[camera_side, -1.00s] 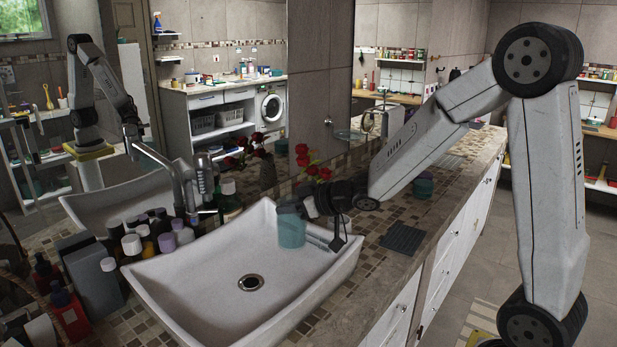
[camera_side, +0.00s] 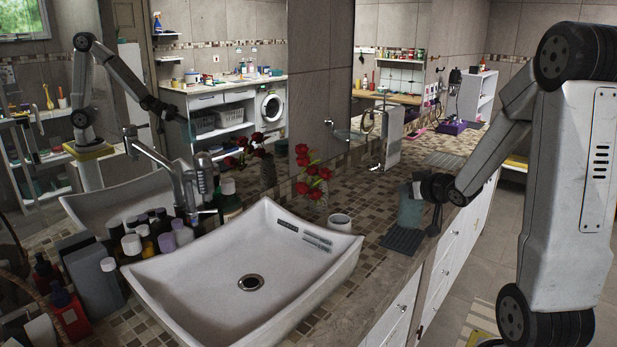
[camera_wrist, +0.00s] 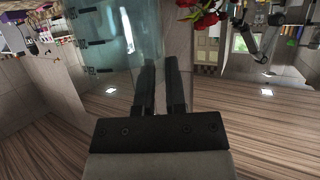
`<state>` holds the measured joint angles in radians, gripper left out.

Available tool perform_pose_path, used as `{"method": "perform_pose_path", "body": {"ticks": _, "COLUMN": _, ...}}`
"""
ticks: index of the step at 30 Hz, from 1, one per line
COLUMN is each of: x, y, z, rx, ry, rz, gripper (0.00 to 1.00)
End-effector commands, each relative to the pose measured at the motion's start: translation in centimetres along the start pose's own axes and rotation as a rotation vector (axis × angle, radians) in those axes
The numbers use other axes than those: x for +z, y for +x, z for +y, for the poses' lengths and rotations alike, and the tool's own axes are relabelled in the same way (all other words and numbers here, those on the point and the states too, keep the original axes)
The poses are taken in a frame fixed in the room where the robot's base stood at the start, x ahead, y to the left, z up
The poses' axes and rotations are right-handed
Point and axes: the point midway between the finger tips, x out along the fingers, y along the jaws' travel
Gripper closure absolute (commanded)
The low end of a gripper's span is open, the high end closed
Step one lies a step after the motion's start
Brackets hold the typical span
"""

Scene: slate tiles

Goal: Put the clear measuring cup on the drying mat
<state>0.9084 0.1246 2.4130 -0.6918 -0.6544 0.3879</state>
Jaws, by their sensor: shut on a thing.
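The clear measuring cup (camera_side: 410,208), teal-tinted and see-through, is upright at the far end of the dark ribbed drying mat (camera_side: 402,241). I cannot tell whether its base touches the mat or hangs just above it. My gripper (camera_side: 424,192) is shut on the cup, at its right side in the side view. In the wrist view the cup (camera_wrist: 115,45) fills the upper left with dark measuring marks on its wall, and my gripper's two fingers (camera_wrist: 160,62) are at its edge.
A white sink (camera_side: 185,277) lies left of the mat. The counter's front edge is close to the mat's right.

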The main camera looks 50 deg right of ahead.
Motion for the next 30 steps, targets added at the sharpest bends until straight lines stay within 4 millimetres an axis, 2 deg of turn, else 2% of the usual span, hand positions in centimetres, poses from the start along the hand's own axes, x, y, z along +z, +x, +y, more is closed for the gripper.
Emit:
{"method": "perform_pose_path", "body": {"ticks": 1, "x": 0.2, "y": -0.5, "z": 1.4, "rx": 0.033, "ry": 0.013, "rz": 0.002, "gripper": 1.0}}
{"method": "perform_pose_path", "body": {"ticks": 3, "x": 0.5, "y": -1.1, "z": 2.7, "rx": 0.068, "ry": 0.026, "rz": 0.002, "gripper": 1.0}}
{"method": "perform_pose_path", "body": {"ticks": 9, "x": 1.1, "y": -2.1, "z": 4.9, "rx": 0.126, "ry": 0.048, "rz": -0.001, "gripper": 1.0}}
{"method": "perform_pose_path", "body": {"ticks": 20, "x": 1.2, "y": -2.0, "z": 5.4, "rx": 0.137, "ry": 0.054, "rz": -0.002, "gripper": 1.0}}
{"method": "perform_pose_path", "body": {"ticks": 26, "x": 1.3, "y": -0.5, "z": 5.7, "rx": 0.135, "ry": 0.053, "rz": -0.002, "gripper": 1.0}}
{"method": "perform_pose_path", "body": {"ticks": 30, "x": 1.4, "y": 1.2, "z": 6.1, "rx": 0.135, "ry": 0.054, "rz": -0.003, "gripper": 1.0}}
